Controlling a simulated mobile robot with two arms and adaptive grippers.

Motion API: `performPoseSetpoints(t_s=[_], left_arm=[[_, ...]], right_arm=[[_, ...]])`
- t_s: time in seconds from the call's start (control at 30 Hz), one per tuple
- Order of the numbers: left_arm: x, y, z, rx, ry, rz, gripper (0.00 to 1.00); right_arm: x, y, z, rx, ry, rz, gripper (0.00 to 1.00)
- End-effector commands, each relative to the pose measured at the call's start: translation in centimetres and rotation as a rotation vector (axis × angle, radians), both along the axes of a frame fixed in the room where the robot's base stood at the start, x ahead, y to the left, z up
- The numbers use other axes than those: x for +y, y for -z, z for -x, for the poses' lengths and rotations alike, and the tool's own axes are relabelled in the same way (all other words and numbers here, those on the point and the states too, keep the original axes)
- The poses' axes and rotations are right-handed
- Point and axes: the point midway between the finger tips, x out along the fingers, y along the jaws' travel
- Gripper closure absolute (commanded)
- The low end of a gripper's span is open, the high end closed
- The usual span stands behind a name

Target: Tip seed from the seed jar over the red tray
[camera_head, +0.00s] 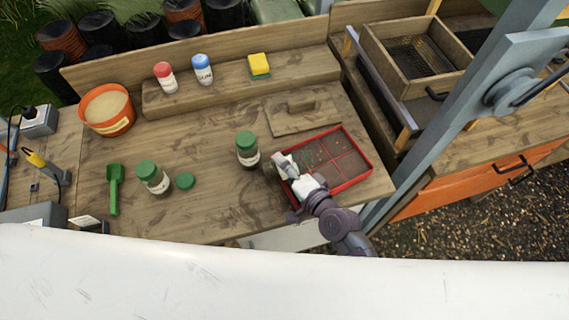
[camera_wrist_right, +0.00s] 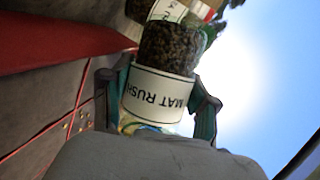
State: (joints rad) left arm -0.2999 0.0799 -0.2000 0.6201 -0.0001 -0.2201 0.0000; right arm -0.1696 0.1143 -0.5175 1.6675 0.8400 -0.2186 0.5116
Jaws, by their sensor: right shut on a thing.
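My right gripper (camera_head: 291,167) is shut on the seed jar (camera_head: 284,165), over the left side of the red tray (camera_head: 347,185). In the right wrist view, the gripper's fingers (camera_wrist_right: 165,105) clasp the jar (camera_wrist_right: 158,95) around its white "MAT RUSH" label, which reads upside down. Dark seed shows in the glass beyond the label. The jar's mouth and exact tilt are unclear. The tray is divided into compartments, with small specks in its back left part; specks also show in the right wrist view (camera_wrist_right: 72,124). My left gripper is not in view.
Green-lidded jars stand left of the tray (camera_head: 247,150) and farther left (camera_head: 152,178). A loose green lid (camera_head: 185,181), green scoop (camera_head: 115,188) and orange tub (camera_head: 107,110) lie farther left. A wooden board (camera_head: 303,112) lies behind the tray. The shelf holds two bottles and a sponge (camera_head: 259,65).

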Motion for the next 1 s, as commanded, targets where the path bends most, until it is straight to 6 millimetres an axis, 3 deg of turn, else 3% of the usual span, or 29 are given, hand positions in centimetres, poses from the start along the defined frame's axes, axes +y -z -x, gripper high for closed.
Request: performPoseSetpoints(t_s=[0.23, 1.0], left_arm=[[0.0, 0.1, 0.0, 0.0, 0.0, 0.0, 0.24], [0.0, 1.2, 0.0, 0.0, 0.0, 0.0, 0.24]], right_arm=[[-0.3, 0.0, 0.0, -0.002, 0.0, -0.001, 0.86], [-4.9, 0.0, 0.2, -0.002, 0.0, -0.001, 0.86]])
